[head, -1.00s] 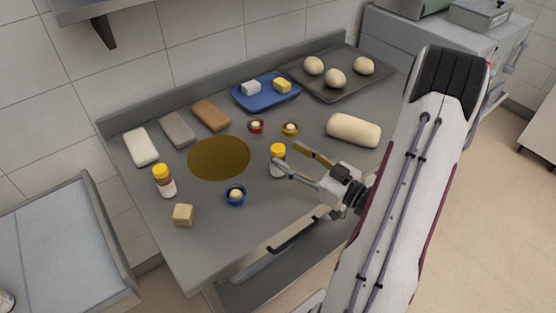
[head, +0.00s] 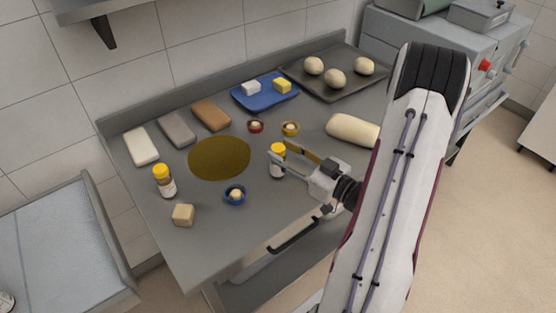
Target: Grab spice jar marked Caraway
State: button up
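Two spice jars with yellow lids stand upright on the grey worktop. One jar (head: 277,165) is near the middle; the other, a brown-bodied jar (head: 164,182) with a pale label, is at the left. The label writing is too small to read on either, so I cannot tell which is Caraway. My gripper (head: 278,150) is at the middle jar with its fingers apart. One finger overlaps the front of this jar and the other is behind its right side. I see no clear grip on it.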

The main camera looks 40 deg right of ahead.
jog(key=c, duration=0.6)
jog(key=shift+c, duration=0.2)
jog(key=shift+r, duration=0.15)
notch_tip(320, 180, up, 10)
dwell(0.5)
dwell(0.6)
